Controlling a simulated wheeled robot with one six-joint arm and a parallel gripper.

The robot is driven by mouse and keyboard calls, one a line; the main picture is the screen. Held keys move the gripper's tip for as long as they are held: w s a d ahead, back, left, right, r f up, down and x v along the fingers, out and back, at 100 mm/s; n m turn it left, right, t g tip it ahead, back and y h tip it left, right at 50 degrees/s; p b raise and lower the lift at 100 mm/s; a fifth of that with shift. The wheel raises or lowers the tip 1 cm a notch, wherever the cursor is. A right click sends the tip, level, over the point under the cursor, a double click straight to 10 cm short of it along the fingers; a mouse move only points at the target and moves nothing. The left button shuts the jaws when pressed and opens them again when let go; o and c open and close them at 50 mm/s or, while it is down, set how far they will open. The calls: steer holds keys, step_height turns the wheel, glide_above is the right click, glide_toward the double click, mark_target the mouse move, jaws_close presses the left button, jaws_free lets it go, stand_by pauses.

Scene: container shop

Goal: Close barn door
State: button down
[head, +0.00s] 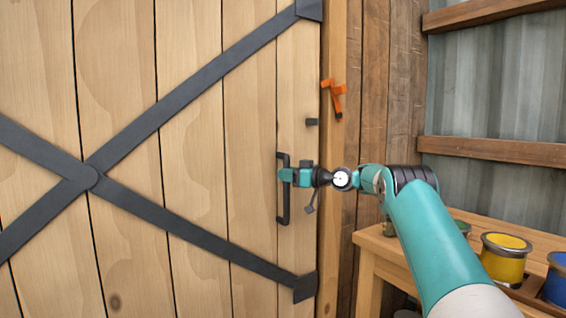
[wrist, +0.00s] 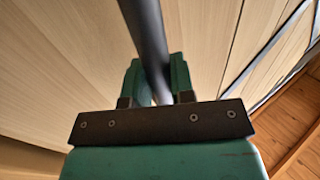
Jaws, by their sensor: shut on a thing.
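The barn door (head: 205,150) is made of pale vertical planks with dark diagonal braces. It fills the left and middle of the head view, its right edge beside the wooden post. A dark vertical pull handle (head: 284,210) is mounted near that right edge. My gripper (head: 285,175) is at the middle of the handle and shut on it. In the wrist view the dark handle bar (wrist: 146,35) runs between the two green fingers of my gripper (wrist: 156,80). The gripper covers the middle of the handle.
An orange latch piece (head: 334,97) is on the post (head: 334,40), with a small dark peg (head: 312,122) below on the door's edge. At right, a wooden bench (head: 375,250) holds a yellow can (head: 505,262) and a blue can (head: 557,284), close to my arm.

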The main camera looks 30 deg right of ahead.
steer(key=shift+d+r+y+p, duration=0.1)
steer(key=shift+d+y+p, duration=0.2)
steer(key=shift+d+p, duration=1.15)
steer(key=c, duration=1)
jaws_free()
steer(key=shift+a, duration=0.1)
steer(key=b+v, duration=0.3)
steer(key=v, duration=0.9)
steer(key=shift+r+b, duration=0.1)
steer(key=shift+b, duration=0.2)
